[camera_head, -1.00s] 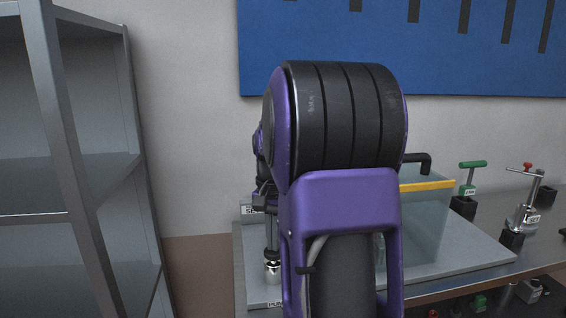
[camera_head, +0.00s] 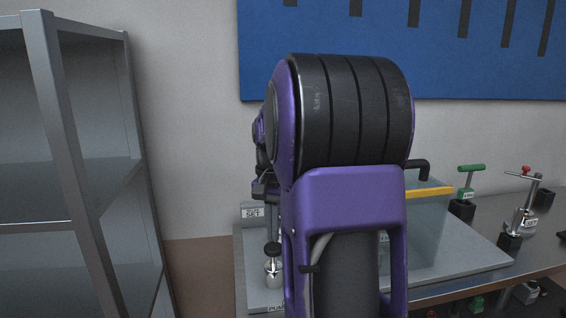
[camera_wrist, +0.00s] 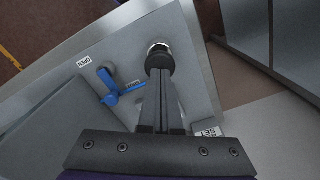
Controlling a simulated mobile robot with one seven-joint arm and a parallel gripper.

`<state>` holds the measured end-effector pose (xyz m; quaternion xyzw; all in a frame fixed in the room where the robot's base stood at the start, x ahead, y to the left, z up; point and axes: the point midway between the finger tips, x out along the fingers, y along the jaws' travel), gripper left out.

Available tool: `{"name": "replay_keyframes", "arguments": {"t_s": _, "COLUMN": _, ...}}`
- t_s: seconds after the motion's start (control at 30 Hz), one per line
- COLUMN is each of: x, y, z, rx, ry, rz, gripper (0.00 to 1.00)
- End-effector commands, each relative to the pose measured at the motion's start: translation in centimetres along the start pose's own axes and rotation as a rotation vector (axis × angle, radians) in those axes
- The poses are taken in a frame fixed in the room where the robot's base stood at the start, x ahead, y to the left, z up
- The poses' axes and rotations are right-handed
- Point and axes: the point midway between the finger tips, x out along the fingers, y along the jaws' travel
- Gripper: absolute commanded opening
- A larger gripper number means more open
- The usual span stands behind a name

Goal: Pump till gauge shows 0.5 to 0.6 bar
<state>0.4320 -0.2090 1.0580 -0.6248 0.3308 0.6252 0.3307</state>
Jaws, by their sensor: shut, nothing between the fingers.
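The pump has a black knob (camera_head: 272,249) on a chrome body (camera_head: 273,268), standing upright on the grey base plate (camera_head: 258,285). In the wrist view the knob (camera_wrist: 159,61) lies just beyond the fingertips of my gripper (camera_wrist: 161,82). My gripper is shut and empty, above the pump; I cannot tell whether the tips touch the knob. In the head view my arm hides most of the gripper. No gauge dial or reading can be seen in either view.
A blue valve handle (camera_wrist: 117,92) is on the plate beside the pump. A clear tank with a yellow band (camera_head: 430,192) stands right of my arm. Several clamps, one green-handled (camera_head: 470,169), stand on the table farther right. A metal shelf (camera_head: 75,190) is at the left.

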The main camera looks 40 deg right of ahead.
Motion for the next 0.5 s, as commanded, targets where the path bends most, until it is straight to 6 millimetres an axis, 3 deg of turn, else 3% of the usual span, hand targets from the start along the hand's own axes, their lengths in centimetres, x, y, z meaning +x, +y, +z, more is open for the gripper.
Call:
{"name": "replay_keyframes", "arguments": {"t_s": 0.17, "x": 0.5, "y": 0.0, "z": 0.0, "rx": 0.0, "ry": 0.0, "rz": 0.0, "gripper": 0.0}}
{"name": "replay_keyframes", "arguments": {"t_s": 0.5, "x": 3.6, "y": 0.0, "z": 0.0, "rx": 0.0, "ry": -0.001, "rz": 0.001, "gripper": 0.0}}
